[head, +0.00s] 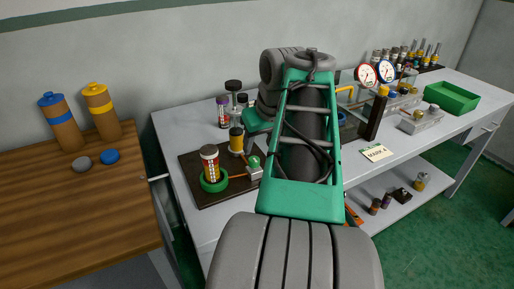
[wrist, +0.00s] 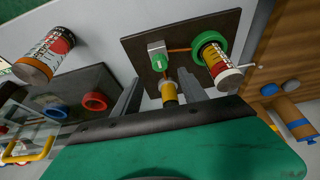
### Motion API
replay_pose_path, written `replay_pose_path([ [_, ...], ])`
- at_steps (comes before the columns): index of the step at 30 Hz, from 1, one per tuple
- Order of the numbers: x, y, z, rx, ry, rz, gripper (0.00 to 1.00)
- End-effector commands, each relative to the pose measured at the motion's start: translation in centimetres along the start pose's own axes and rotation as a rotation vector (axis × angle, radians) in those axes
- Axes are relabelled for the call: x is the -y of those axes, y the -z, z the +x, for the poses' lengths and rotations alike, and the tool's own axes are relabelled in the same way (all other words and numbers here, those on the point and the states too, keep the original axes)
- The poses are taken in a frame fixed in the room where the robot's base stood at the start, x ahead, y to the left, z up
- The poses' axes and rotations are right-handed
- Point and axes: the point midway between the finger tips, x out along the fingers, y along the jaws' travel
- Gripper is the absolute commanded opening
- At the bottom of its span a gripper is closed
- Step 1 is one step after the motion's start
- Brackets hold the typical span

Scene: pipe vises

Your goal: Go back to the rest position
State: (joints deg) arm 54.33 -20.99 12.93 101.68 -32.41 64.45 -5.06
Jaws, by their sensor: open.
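My gripper (wrist: 160,78) is open and empty in the wrist view, its two grey fingers apart above the table. A dark board (wrist: 133,45) lies beyond the fingertips, with a green ring (wrist: 204,40) around the base of a red, yellow and white labelled cylinder (wrist: 217,64). A yellow-topped cylinder (wrist: 168,92) shows between the fingers; I cannot tell its distance from them. In the head view, my green and grey arm reaches over the grey table and hides the fingertips. The board (head: 205,197) and labelled cylinder (head: 210,163) are just left of the arm.
Two gauges (head: 377,73), a tall dark block (head: 377,115), a "MARK 4" card (head: 377,152) and a green tray (head: 452,97) are to the right. Dark bottles (head: 223,112) stand behind the board.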

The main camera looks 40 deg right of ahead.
Motion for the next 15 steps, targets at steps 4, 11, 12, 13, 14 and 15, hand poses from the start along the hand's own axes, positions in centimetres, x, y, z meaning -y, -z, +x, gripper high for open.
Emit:
replay_pose_path([
  [4,0.01,-0.05,-0.74,0.002,0.0,-0.001,0.5],
  [11,0.02,-0.05,-0.67,0.002,0.0,-0.001,0.5],
  [12,0.02,-0.05,-0.67,0.001,0.0,-0.001,0.5],
  [13,0.07,-0.03,-0.68,0.001,0.001,-0.001,0.5],
  [14,0.27,0.02,-0.71,0.002,0.002,-0.003,0.5],
  [15,0.91,0.15,-0.75,0.003,0.008,-0.008,0.5],
])
